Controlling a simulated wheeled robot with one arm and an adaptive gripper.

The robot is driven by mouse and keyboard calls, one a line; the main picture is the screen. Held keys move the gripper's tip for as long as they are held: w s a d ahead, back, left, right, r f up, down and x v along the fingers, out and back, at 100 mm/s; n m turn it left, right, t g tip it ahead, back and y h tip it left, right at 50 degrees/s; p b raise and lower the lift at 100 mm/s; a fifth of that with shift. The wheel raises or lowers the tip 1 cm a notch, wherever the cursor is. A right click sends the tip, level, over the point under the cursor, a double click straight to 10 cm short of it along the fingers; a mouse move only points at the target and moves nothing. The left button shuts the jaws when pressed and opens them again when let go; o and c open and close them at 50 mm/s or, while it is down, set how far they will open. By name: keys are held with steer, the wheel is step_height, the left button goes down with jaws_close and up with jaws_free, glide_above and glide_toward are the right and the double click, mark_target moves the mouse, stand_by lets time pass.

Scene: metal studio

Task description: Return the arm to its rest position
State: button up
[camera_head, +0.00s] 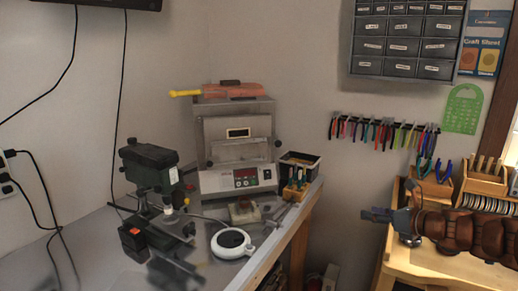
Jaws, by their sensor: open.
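A grey bench (95,248) at the left bears a green drill press (150,167), a kiln-like metal box (236,140) and a white round dish (232,253). A floor gap separates the benches.

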steer(key=s+a+r+n+g+y, duration=0.1)
steer(key=s+a+n+g, duration=0.15)
steer(key=a+n, duration=0.4)
steer(key=s+a+n+g+y, duration=0.1)
steer(key=s+a+n+g, duration=0.2)
steer(key=a, duration=0.6)
steer(key=s+a+f+n+g+h, duration=0.1)
steer(key=s+a+f+n+g, duration=0.25)
steer(key=s+a+n, duration=0.65)
steer(key=s+d+f+n+g+h, duration=0.1)
steer(key=s+f+n+g+h, duration=0.15)
steer(key=s, duration=0.55)
steer(key=s+d+f+n+g+h, duration=0.15)
steer(key=s+n, duration=0.25)
steer(key=s, duration=0.4)
steer(key=s+d+f+n+g+h, duration=0.1)
steer(key=s+d+n+h, duration=0.3)
steer(key=s, duration=0.6)
steer(key=shift+s+d+f+n, duration=0.35)
steer(key=shift+d+n, duration=0.25)
steer(key=shift+d, duration=0.5)
